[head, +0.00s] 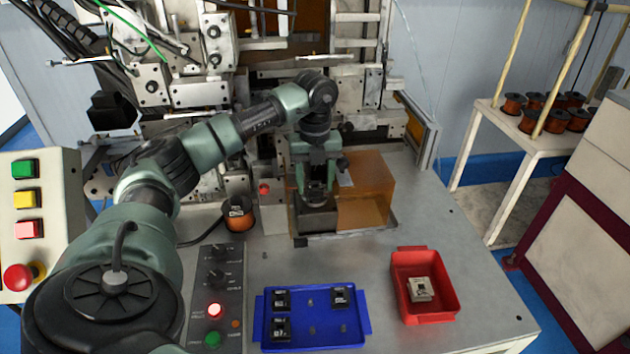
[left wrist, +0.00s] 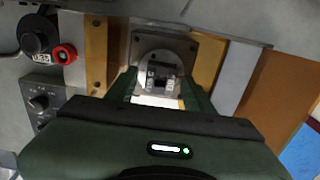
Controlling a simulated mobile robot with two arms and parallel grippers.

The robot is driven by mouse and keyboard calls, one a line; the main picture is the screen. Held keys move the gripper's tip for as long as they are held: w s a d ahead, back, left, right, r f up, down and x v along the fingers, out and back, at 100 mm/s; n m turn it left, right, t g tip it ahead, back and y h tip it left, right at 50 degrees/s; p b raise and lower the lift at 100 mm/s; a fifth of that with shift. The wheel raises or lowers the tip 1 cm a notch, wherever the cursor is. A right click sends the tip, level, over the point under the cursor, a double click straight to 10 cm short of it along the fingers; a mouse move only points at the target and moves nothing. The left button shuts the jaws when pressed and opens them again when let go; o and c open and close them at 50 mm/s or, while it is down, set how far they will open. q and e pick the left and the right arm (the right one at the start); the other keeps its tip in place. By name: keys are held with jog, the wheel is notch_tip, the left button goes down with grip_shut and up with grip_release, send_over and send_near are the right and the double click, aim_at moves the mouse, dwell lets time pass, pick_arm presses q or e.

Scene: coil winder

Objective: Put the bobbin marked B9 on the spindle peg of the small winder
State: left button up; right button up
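My left gripper (head: 316,192) points down over a dark block of the small winder (head: 318,222), beside an orange see-through cover (head: 366,190). In the left wrist view, its green fingers (left wrist: 160,88) stand apart on either side of a small dark bobbin-like piece (left wrist: 164,82) with a pale face, over a round grey plate (left wrist: 158,62). A little of the plate shows between piece and fingers; I cannot tell whether the piece sits on the peg. Its mark is not readable. Black bobbins (head: 340,297) with white labels stand in the blue tray (head: 362,322). My right gripper is not in view.
A red tray (head: 447,306) holds a beige piece (head: 420,289). A copper wire spool (head: 238,216) stands left of the winder. A control panel (head: 216,275) with knobs and lit buttons lies in front. The table between winder and trays is clear. Tall machinery stands behind.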

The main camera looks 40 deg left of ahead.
pick_arm(q)
jog(key=shift+r, duration=0.1)
jog(key=shift+w+r, duration=0.1)
jog(key=shift+r, duration=0.2)
notch_tip(320, 180, up, 7)
jog(key=b, duration=0.2)
dwell(0.6)
